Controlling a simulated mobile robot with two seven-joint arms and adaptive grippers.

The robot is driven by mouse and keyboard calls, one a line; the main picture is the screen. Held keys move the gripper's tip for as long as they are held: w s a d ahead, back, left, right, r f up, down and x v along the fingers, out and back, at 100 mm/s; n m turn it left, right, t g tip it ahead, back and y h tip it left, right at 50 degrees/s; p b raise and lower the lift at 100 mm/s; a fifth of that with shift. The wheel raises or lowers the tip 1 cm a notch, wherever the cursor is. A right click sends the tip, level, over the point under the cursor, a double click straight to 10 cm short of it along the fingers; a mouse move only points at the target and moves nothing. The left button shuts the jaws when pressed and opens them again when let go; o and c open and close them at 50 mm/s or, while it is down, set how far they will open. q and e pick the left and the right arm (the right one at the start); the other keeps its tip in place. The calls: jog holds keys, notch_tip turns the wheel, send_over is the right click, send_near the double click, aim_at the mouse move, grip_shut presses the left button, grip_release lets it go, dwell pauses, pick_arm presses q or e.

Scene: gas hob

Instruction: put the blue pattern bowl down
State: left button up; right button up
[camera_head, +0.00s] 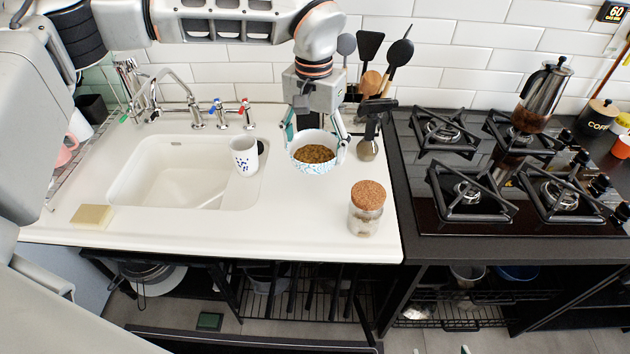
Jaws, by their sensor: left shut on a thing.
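The blue pattern bowl (313,166) is white with a blue pattern on its side and holds brown food. It is upright over the white counter (300,215), to the right of the sink. My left gripper (314,140) comes down from above with a finger on each side of the bowl and is shut on it. Whether the bowl's base touches the counter cannot be told from this view. Small teal and pale tips at the bottom edge may be my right gripper (440,350); the rest is out of frame.
A cork-lidded jar (366,213) stands to the front right of the bowl. A white cup (245,157) is at the sink's right edge. The gas hob (500,170) is right. The counter in front of the bowl is clear.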

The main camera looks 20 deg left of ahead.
pick_arm(q)
notch_tip(320, 180, down, 10)
jog(key=shift+f+b, duration=0.1)
jog(key=shift+b, duration=0.2)
dwell(0.3)
jog(key=shift+f, duration=0.15)
jog(key=o, duration=1.3)
jog(key=shift+o, duration=0.2)
